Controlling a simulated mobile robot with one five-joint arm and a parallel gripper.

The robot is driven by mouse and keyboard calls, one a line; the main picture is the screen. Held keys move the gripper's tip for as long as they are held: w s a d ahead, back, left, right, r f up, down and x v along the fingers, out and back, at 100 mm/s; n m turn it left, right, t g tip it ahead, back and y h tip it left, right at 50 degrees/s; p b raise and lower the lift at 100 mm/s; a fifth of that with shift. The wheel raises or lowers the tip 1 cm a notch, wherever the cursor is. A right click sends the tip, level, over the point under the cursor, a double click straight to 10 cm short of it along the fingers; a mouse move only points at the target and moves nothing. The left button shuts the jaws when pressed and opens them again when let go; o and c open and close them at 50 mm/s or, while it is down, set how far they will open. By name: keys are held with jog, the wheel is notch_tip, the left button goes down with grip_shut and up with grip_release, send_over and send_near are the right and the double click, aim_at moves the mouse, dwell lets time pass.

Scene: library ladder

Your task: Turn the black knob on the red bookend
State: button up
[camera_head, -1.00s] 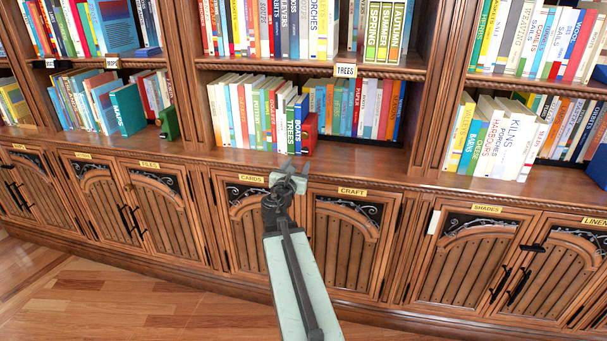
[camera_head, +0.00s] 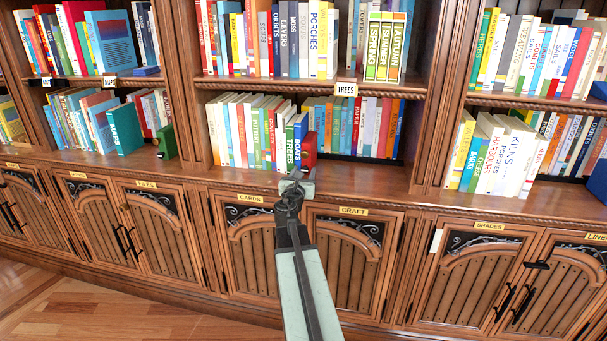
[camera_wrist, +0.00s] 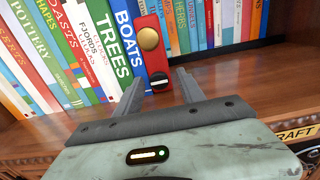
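The red bookend (camera_head: 310,148) stands on the lower shelf at the right end of a row of leaning books, beside the blue BOATS book. In the wrist view, the red bookend (camera_wrist: 155,57) shows a round brass knob (camera_wrist: 148,39) higher up. Below it, low on the bookend, is the black knob (camera_wrist: 159,81) with a pale, nearly level mark. My gripper (camera_wrist: 159,78) is open and empty, its two fingers apart on either side of the black knob in the picture. I cannot tell whether they touch it. In the head view, my gripper (camera_head: 295,172) is just in front of the bookend, hiding its lower part.
The BOATS book (camera_wrist: 129,40) and TREES book (camera_wrist: 106,45) are close left of the bookend. More books (camera_head: 350,127) stand behind and right. The wooden ledge (camera_head: 370,180) is bare to the right. Cabinet doors (camera_head: 345,262) are below.

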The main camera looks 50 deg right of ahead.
grip_shut()
jog(key=shift+a, duration=0.15)
